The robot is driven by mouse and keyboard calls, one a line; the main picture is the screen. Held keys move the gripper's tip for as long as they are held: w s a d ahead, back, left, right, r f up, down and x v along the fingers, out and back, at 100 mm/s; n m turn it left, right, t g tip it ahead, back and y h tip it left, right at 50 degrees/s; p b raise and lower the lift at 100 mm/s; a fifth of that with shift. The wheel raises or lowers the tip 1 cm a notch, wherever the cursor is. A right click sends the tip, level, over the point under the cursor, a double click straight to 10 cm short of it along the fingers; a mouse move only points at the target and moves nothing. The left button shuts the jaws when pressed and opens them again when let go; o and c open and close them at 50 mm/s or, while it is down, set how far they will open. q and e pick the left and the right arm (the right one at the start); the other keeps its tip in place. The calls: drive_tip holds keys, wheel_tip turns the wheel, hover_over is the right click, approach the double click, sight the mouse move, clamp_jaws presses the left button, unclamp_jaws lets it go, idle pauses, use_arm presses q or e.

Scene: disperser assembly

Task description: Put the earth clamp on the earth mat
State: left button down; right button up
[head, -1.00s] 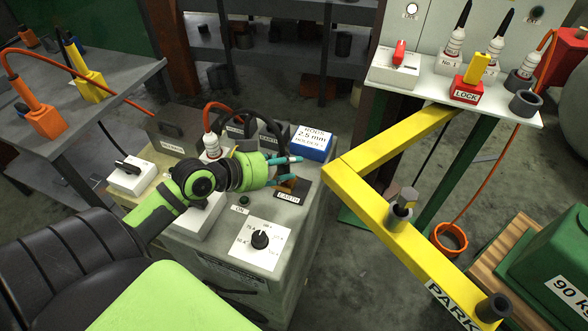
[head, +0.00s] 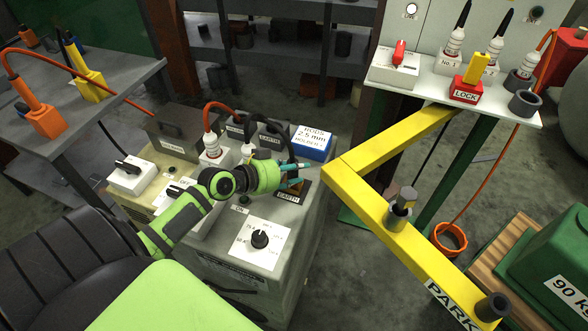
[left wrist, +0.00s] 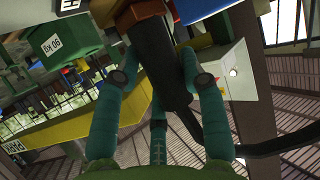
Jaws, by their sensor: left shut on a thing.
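My left gripper (head: 303,173) is over the right side of the grey machine cabinet, at the dark holder labelled EARTH (head: 288,197). In the left wrist view its teal fingers close on the dark handle of the earth clamp (left wrist: 165,75), which has a brownish part at its far end. A black cable loops up by the gripper. In the head view the fingers hide most of the clamp, and I cannot tell whether it touches its holder. I cannot make out the earth mat for sure in either view. My right gripper is not in view.
A yellow PARK frame (head: 375,205) rises close on the right. A white dial panel (head: 260,242) is in front. A green 90 kg block (head: 555,255) sits at the far right. Grey floor lies between.

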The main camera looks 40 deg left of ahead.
sight(290, 172)
use_arm(q)
drive_tip(key=c, duration=0.7)
unclamp_jaws()
drive_tip(key=shift+f, duration=0.1)
drive_tip(key=shift+s+r, duration=0.1)
drive_tip(key=shift+r, duration=0.1)
drive_tip(key=b+v, duration=0.1)
drive_tip(key=v, duration=0.5)
drive_tip(key=shift+f, duration=0.15)
drive_tip(key=shift+s+a+r, duration=0.2)
drive_tip(key=shift+s+r, duration=0.25)
drive_tip(key=shift+s, duration=0.1)
